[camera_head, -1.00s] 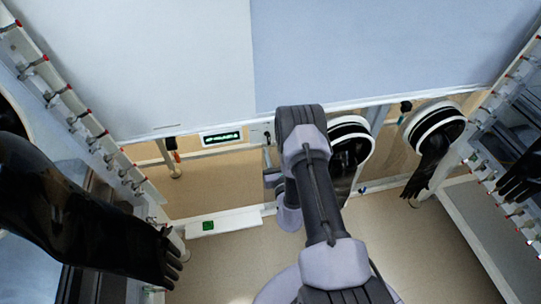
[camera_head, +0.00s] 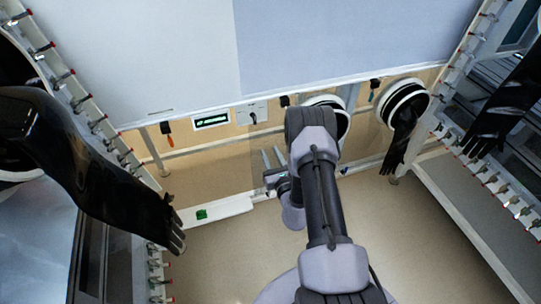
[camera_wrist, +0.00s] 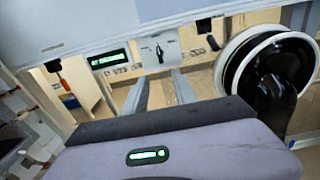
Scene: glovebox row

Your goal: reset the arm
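My arm reaches up the middle of the head view, bent at its upper joint. My gripper (camera_head: 272,158) shows left of that joint, with two thin grey fingers pointing at the panelled wall. In the wrist view my gripper (camera_wrist: 161,92) has its two fingers apart, with nothing between them. Part of the wrist is hidden behind the arm in the head view.
The wall holds a lit green display (camera_head: 211,120), a small switch plate (camera_head: 252,113) and a round glove port (camera_head: 404,102) with a black glove. A large black glove (camera_head: 110,185) hangs at left, another (camera_head: 495,120) at right. Floor (camera_head: 400,240) right of my arm is clear.

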